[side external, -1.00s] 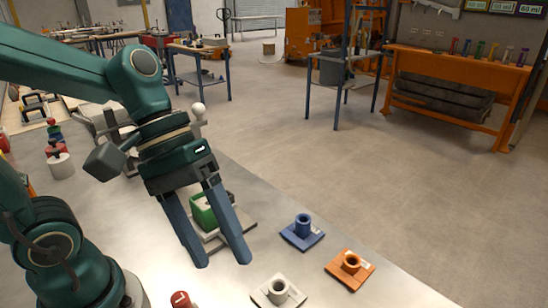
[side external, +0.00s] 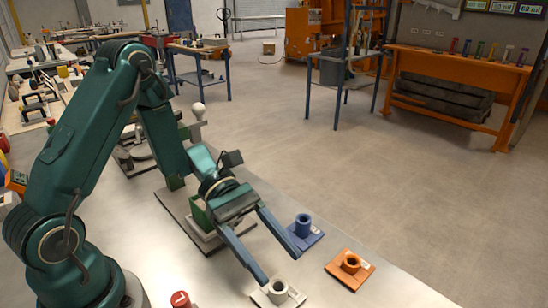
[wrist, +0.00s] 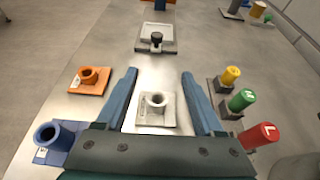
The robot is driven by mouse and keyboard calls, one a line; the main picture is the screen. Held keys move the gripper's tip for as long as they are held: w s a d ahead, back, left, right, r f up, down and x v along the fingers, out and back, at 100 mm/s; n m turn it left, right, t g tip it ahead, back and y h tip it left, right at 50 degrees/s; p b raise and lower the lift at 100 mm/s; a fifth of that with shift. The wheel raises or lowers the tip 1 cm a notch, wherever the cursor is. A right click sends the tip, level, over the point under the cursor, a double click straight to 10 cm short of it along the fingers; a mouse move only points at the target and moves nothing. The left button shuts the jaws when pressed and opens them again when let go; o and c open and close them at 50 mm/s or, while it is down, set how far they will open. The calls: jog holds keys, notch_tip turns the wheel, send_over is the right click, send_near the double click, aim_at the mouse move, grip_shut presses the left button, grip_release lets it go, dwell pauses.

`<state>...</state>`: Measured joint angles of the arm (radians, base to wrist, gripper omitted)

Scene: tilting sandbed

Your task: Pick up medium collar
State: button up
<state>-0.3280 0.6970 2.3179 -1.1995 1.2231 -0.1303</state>
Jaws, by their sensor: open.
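Three collars on square bases stand on the metal table: a white one (side external: 278,288), a blue one (side external: 303,228) and an orange one (side external: 350,263). No size mark on them is readable, so I cannot tell which is medium. My gripper (side external: 280,269) is open and empty, its fingers pointing down toward the white collar. In the wrist view the white collar (wrist: 157,108) shows between the fingers of my gripper (wrist: 158,74). The orange collar (wrist: 90,80) and the blue collar (wrist: 55,138) show to the left there.
A yellow-capped piece (wrist: 230,77), a green one marked M (wrist: 242,100) and a red one marked L (wrist: 257,137) stand in a row on the right. A pale plate with a black knob (wrist: 156,38) lies beyond the white collar. Bare table surrounds the white collar.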

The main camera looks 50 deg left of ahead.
aim_at(283, 293)
jog(key=shift+f, duration=2.7)
jog(key=shift+x, duration=2.55)
jog(key=shift+f, duration=0.1)
jog(key=shift+c, duration=0.3)
grip_shut()
